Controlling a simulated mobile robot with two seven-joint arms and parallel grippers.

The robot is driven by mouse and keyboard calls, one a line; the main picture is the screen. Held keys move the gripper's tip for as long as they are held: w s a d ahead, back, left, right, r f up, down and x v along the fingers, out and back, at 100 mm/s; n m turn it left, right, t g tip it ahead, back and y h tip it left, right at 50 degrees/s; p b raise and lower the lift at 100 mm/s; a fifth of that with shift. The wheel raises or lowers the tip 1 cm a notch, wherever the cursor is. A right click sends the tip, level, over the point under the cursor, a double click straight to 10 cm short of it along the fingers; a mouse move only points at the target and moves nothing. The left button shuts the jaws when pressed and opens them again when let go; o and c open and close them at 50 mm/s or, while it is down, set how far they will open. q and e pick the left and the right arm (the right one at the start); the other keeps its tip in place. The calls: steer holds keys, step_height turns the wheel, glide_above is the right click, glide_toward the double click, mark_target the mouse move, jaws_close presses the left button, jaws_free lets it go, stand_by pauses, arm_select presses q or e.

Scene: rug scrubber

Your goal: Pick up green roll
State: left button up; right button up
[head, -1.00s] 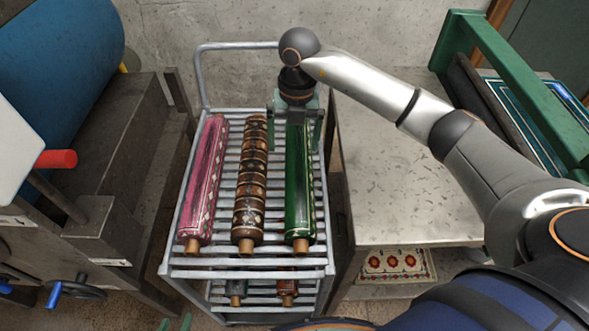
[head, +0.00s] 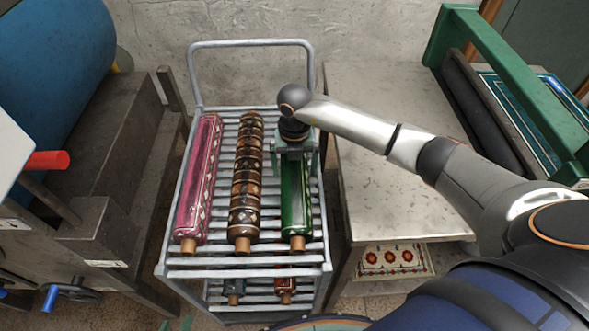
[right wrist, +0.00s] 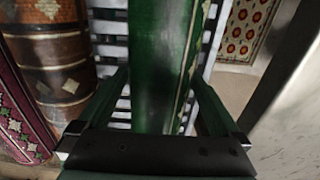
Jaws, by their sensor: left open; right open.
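The green roll (head: 297,208) lies lengthwise on the right side of the cart's top rack, with its wooden end toward me. My right gripper (head: 297,163) is over its middle, pointing down. In the right wrist view the open fingers (right wrist: 160,88) stand on either side of the green roll (right wrist: 158,50). I cannot tell whether they touch it. The far part of the roll is hidden by the gripper and arm in the head view. Only the green fingertips of my left gripper (head: 175,324) show at the bottom edge, apart and empty.
A brown patterned roll (head: 246,190) and a pink roll (head: 199,185) lie left of the green roll on the metal cart (head: 245,271). More rolls lie on its lower shelf. A metal table (head: 390,195) stands close on the right, and a machine with a blue drum (head: 55,70) on the left.

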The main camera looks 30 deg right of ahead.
steer(key=shift+f, duration=0.2)
jaws_close()
steer(key=shift+w+r, duration=0.15)
stand_by(0.7)
